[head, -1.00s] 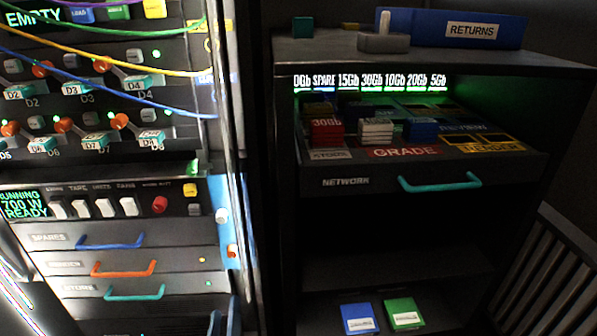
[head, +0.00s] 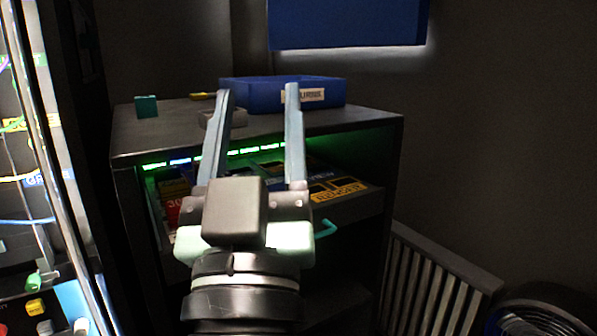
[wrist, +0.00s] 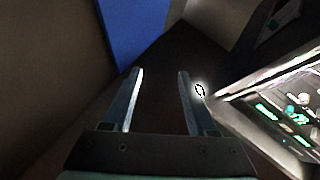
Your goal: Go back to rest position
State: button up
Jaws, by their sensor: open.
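My gripper (head: 259,92) is raised in the middle of the head view, in front of the dark cabinet (head: 150,140). Its two long fingers point up and stand wide apart, with nothing between them. In the wrist view my gripper (wrist: 158,73) is also open and empty, and its fingers touch nothing I can see. The gripper and wrist hide part of the cabinet's open drawer and much of its front.
The blue returns tray (head: 325,90), a teal block (head: 146,106) and a grey item (head: 209,118) are on the cabinet top. A blue panel (head: 345,22) hangs on the wall. A slatted radiator (head: 430,285) stands right. The lit rack (head: 35,200) is at left.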

jog(key=s+d+r+m+t, duration=0.2)
jog(key=s+d+r, duration=0.2)
jog(key=s+r, duration=0.45)
notch_tip(320, 180, up, 37)
jog(key=w+p, duration=0.2)
jog(key=p, duration=3.6)
jog(key=shift+w+a+r+h, duration=0.2)
jog(key=shift+a+h, duration=0.1)
jog(key=shift+h, duration=0.1)
